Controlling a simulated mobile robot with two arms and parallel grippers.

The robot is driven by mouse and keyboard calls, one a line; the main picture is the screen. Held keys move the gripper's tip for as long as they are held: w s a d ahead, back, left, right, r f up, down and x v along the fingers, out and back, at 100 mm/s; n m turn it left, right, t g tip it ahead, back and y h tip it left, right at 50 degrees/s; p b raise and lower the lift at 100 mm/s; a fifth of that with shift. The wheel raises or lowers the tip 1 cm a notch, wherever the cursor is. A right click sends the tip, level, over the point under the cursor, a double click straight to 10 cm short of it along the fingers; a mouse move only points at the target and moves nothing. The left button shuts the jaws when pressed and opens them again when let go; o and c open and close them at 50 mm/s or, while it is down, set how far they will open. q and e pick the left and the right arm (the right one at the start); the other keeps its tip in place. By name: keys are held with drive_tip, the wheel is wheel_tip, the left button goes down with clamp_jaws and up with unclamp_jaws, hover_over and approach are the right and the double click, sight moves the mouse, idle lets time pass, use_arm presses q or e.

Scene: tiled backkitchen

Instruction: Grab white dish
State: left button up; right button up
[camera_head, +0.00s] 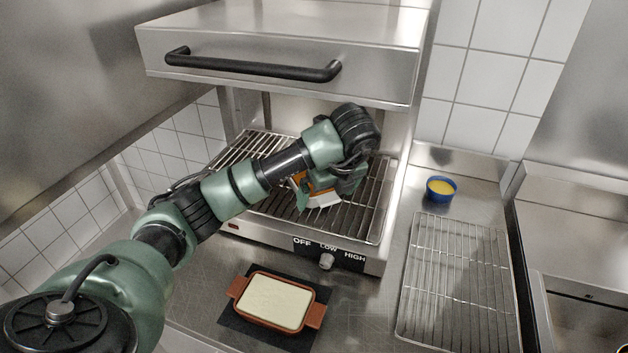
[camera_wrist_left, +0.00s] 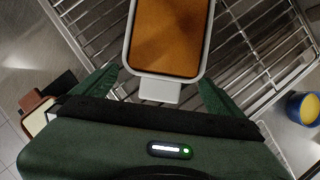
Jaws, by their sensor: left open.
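The white dish (camera_head: 325,201) rests on the wire rack of the grill, partly hidden behind my left gripper in the head view. In the left wrist view the white dish (camera_wrist_left: 146,76) has a brown-orange filling and a short white handle tab pointing towards my gripper. My left gripper (camera_wrist_left: 158,80) is open, with one green finger on each side of the tab and a visible gap to both. In the head view the left gripper (camera_head: 328,192) is low over the rack. My right gripper is not in view.
The grill's raised hood (camera_head: 290,50) with its black handle hangs above my arm. A terracotta dish with pale filling (camera_head: 268,302) sits on a black mat in front. A blue bowl (camera_head: 440,189) and a wire cooling rack (camera_head: 457,280) are on the counter at right.

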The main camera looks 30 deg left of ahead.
use_arm(q)
drive_tip(key=shift+w+a+r+p, duration=0.1)
drive_tip(key=shift+w+a+p, duration=0.5)
drive_tip(key=shift+a, duration=0.45)
drive_tip(key=shift+w+a, duration=0.45)
drive_tip(key=shift+w, duration=0.05)
drive_tip(key=w+a+p, duration=0.2)
drive_tip(key=a, duration=0.1)
drive_tip(key=shift+a, duration=0.2)
drive_tip(key=shift+a+f+p, duration=0.25)
drive_tip(key=shift+p, duration=0.1)
drive_tip(key=shift+w+f, duration=0.2)
drive_tip(key=shift+f, duration=0.25)
drive_tip(key=c, duration=1.6)
drive_tip(key=shift+r, duration=0.1)
drive_tip(key=shift+c, duration=1.1)
drive_tip(key=shift+a, duration=0.15)
